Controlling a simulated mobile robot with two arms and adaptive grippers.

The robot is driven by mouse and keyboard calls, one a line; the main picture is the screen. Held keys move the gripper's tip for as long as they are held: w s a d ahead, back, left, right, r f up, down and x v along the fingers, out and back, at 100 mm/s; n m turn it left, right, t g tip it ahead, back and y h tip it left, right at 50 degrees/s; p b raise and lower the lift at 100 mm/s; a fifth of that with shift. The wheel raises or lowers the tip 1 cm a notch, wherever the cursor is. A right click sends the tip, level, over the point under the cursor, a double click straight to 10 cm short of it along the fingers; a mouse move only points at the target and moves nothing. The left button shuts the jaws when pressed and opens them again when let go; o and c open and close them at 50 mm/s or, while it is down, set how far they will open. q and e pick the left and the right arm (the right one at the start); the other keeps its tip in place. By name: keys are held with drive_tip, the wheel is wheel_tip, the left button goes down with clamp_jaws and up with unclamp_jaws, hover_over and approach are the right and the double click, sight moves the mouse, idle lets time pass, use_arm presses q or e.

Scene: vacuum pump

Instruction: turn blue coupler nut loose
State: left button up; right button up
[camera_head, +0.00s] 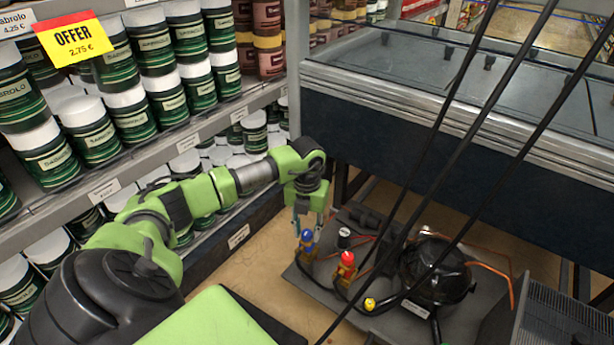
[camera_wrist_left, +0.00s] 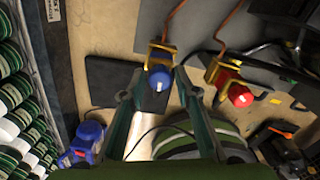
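The blue coupler nut (camera_head: 307,236) sits on a brass-coloured fitting on the grey base plate of the pump unit. In the left wrist view the blue nut (camera_wrist_left: 160,79) shows as a round knob. My left gripper (camera_head: 308,222) points down at it from above. In the left wrist view the fingers of my left gripper (camera_wrist_left: 160,85) are spread, one on each side of the blue nut, with visible gaps. How far above the nut the fingertips are is hard to tell. A red coupler nut (camera_head: 348,258) on a similar fitting stands to the right. My right gripper is not in view.
The black compressor (camera_head: 437,270) with copper pipes and a yellow cap (camera_head: 370,303) are on the base plate (camera_head: 330,290). Shelves of jars stand left, a freezer cabinet (camera_head: 430,130) behind. A blue device (camera_wrist_left: 85,143) shows lower left in the wrist view. Dark cables cross the head view.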

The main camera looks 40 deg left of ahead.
sight(307, 233)
use_arm(q)
wheel_tip(307, 233, up, 12)
idle(0.8)
idle(0.4)
